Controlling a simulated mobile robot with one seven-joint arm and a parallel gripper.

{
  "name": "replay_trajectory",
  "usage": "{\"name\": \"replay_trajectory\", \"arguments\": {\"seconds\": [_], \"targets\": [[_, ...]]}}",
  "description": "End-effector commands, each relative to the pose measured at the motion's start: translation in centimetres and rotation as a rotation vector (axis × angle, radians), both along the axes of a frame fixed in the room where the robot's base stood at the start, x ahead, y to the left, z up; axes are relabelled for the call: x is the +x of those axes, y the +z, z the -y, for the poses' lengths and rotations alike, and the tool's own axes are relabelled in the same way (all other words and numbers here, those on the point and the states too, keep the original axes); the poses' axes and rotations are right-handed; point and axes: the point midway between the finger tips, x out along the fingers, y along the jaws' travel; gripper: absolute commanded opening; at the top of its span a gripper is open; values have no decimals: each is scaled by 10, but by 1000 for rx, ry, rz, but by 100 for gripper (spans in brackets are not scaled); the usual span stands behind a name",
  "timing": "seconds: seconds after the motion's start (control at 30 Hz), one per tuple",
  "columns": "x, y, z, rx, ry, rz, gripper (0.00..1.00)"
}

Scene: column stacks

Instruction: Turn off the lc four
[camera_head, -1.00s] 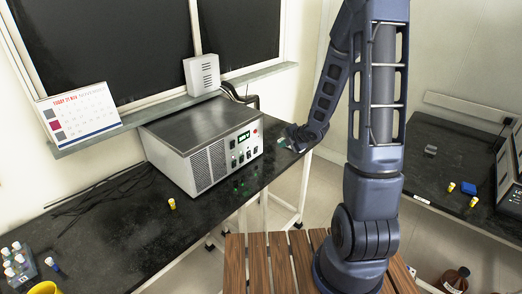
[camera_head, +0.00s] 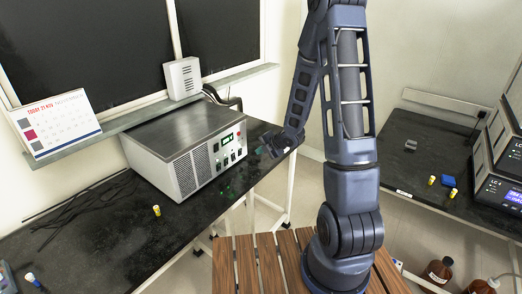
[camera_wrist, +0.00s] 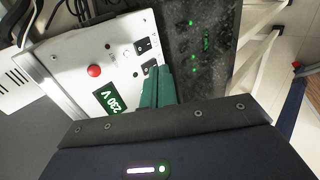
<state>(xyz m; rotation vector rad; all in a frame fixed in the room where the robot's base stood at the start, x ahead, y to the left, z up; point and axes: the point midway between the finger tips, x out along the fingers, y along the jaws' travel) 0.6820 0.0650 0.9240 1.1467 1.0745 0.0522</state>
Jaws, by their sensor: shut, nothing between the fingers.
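A stacked instrument labelled LC 4 (camera_head: 491,188) stands on the right bench, cut by the right edge of the head view. Its front has a lit blue-violet display (camera_head: 508,197). My gripper (camera_head: 265,151) is far to its left, beside the front of a grey box on the left bench. In the wrist view my gripper's green fingers (camera_wrist: 158,82) are together and empty, in front of the box's panel.
Brown bottles stand on the floor.

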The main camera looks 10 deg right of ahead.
Motion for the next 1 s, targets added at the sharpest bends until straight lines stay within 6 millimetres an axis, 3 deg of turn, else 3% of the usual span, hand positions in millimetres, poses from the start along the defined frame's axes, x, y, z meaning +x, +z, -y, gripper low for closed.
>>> {"name": "replay_trajectory", "arguments": {"seconds": [0.5,0.7,1.0], "targets": [[38,-48,-39,0,1,-1,0],[57,-42,-57,0,1,1,0],[65,-41,-65,0,-1,0,0]]}}
